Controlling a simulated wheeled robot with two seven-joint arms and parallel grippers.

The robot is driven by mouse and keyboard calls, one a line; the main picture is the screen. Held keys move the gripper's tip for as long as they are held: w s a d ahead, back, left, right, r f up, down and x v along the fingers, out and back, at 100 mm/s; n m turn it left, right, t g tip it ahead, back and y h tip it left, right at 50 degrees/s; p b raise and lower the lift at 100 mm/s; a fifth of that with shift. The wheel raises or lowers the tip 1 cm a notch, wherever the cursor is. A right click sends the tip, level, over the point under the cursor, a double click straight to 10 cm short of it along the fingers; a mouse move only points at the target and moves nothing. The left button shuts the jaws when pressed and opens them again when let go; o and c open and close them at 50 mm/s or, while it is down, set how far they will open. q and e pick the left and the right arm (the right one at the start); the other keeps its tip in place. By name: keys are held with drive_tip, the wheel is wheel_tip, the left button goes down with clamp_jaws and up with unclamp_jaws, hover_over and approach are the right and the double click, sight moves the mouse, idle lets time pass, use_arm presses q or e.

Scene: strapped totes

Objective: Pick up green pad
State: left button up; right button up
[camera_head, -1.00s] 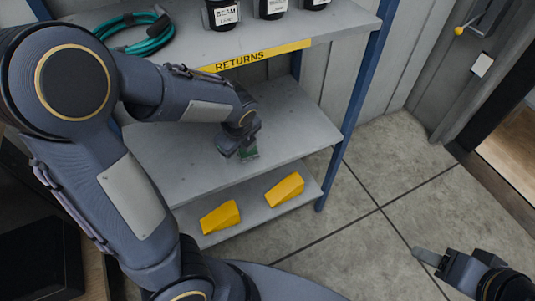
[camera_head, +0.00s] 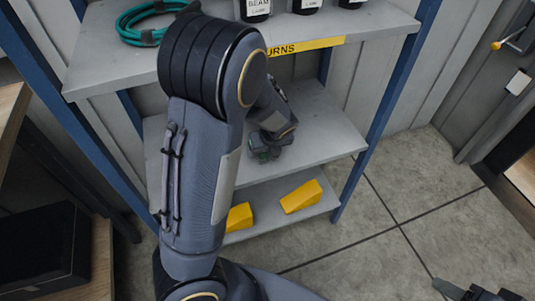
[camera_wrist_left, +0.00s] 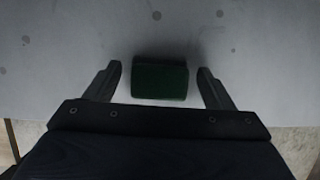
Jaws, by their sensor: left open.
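The green pad (camera_wrist_left: 160,80) is a dark green block on the grey shelf, seen in the left wrist view. It lies between the two fingers of my left gripper (camera_wrist_left: 160,72), with a gap on each side. The gripper is open and does not hold it. In the head view my left gripper (camera_head: 264,150) is low over the middle shelf (camera_head: 318,125), and a little dark green shows at its fingers. My right gripper (camera_head: 447,289) is at the bottom right edge, partly cut off, far from the pad.
Two yellow wedges, one (camera_head: 301,196) clear and one (camera_head: 239,217) partly behind my arm, lie on the bottom shelf. The top shelf has a teal cable coil (camera_head: 145,22) and dark labelled containers (camera_head: 257,8). A blue post (camera_head: 385,100) bounds the rack's right side.

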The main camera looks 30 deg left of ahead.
use_arm(q)
drive_tip(key=c, duration=0.9)
drive_tip(key=shift+r, duration=0.5)
wheel_tip(320, 180, up, 3)
drive_tip(key=shift+f+p, duration=0.15)
drive_tip(key=shift+p, duration=0.6)
drive_tip(key=s+d+r+p, duration=0.1)
drive_tip(key=s+d+r, duration=0.1)
drive_tip(key=s+r, duration=0.1)
drive_tip(key=s+d+r+p, duration=0.1)
drive_tip(key=s+d+r, duration=0.2)
drive_tip(key=s, duration=0.2)
drive_tip(key=s+d+r+p, duration=0.2)
drive_tip(key=s+r, duration=0.1)
drive_tip(key=s, duration=0.1)
drive_tip(key=shift+d+r, duration=0.15)
drive_tip(key=shift+d, duration=0.15)
